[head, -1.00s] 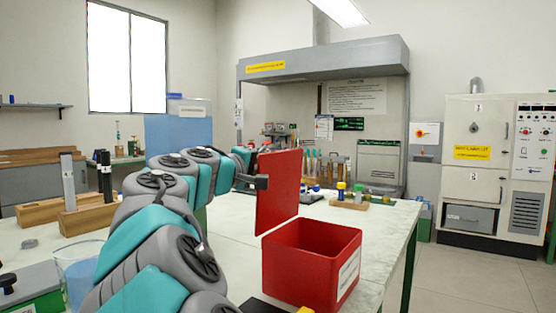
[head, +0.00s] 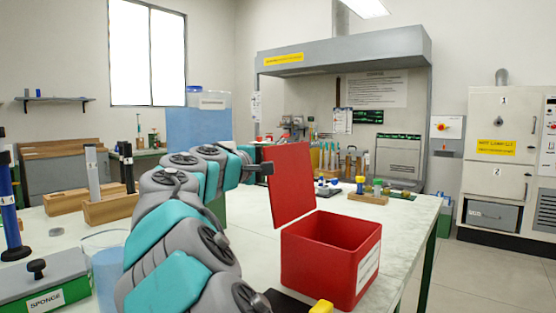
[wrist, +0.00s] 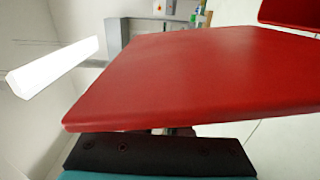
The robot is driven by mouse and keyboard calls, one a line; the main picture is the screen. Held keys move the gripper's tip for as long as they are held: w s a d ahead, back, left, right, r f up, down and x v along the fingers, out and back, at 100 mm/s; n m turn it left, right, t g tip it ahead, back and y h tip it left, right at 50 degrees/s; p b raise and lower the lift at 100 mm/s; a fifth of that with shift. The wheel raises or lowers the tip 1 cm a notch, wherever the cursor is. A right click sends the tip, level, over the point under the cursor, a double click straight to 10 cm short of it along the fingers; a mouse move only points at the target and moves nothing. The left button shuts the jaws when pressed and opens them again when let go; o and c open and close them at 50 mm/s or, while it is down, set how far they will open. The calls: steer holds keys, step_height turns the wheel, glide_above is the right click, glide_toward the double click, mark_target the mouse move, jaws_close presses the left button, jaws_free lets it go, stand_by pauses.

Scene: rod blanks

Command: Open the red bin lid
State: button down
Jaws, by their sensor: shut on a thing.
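The red bin (head: 359,268) stands on the white bench, its top uncovered and its inside showing. Its red lid (head: 292,185) stands nearly upright above the bin's far left edge. My gripper (head: 266,169) reaches the lid's left edge and is shut on it. In the wrist view, the lid (wrist: 190,75) fills the middle as a broad red plate, right against my dark gripper (wrist: 178,132). The fingertips are mostly hidden behind the lid there. A bit of the red bin (wrist: 290,14) shows at the top right.
A beaker of bluish liquid (head: 108,268) and a green sponge box (head: 45,285) stand at the front left. Wooden racks (head: 112,208) stand behind my arm. A small rack with coloured caps (head: 368,197) is beyond the bin. The bench right of the bin is clear.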

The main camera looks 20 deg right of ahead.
steer(key=c, duration=0.9)
jaws_free()
steer(key=shift+a, duration=0.1)
steer(key=b+v, duration=0.1)
steer(key=v, duration=0.6)
steer(key=shift+s+a, duration=0.25)
steer(key=shift+s, duration=0.05)
